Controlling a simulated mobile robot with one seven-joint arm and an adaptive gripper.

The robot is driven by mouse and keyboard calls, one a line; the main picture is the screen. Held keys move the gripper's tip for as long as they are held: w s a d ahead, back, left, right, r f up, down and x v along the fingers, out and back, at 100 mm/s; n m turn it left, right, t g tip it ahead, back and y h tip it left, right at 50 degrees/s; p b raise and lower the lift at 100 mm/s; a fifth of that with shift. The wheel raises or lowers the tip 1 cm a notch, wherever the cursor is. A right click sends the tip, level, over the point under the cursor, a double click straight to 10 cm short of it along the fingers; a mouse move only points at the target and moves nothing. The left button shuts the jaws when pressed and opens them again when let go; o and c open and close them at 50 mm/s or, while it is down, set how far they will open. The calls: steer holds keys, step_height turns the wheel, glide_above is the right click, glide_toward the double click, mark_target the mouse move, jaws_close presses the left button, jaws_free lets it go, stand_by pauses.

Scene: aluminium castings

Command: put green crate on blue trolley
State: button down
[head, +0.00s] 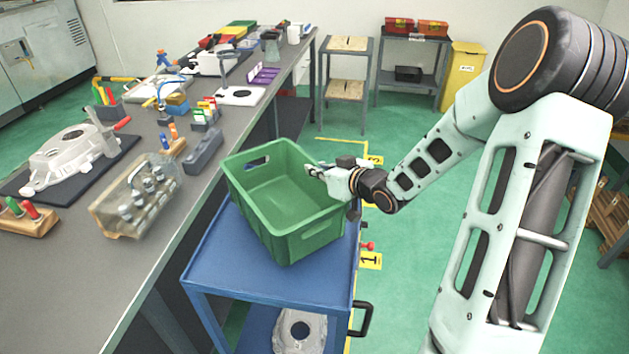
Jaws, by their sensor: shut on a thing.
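The green crate (300,243) is open-topped and looks empty. It is over the top of the blue trolley (230,262), a little turned to the trolley's edges. I cannot tell whether its base touches the trolley top or is just above it. My gripper (318,170) is shut on the crate's right rim, reaching in from the right. The fingertips are small in this view and the grip is partly hidden by the gripper body. The trolley's lower shelf holds a pale casting (300,330).
A long grey workbench (75,285) with castings and tools stands left, close beside the trolley. A trolley handle (362,320) sticks out at the lower right. Shelves (345,60) and a yellow cabinet (461,75) stand at the back. Green floor is clear behind the trolley.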

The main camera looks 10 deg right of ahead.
mark_target(315, 199)
steer(key=shift+w+a+f+b, duration=0.1)
steer(key=shift+f+b, duration=0.05)
steer(key=shift+f, duration=0.7)
steer(key=shift+w+f+b, duration=0.1)
steer(key=shift+f+b, duration=0.05)
steer(key=shift+f, duration=0.75)
steer(key=c, duration=2.6)
jaws_free()
steer(key=shift+f, duration=0.2)
steer(key=o, duration=0.5)
steer(key=shift+r, duration=0.1)
steer(key=shift+r, duration=0.2)
steer(key=p+v, duration=0.1)
steer(key=v, duration=1.1)
steer(key=shift+p, duration=0.3)
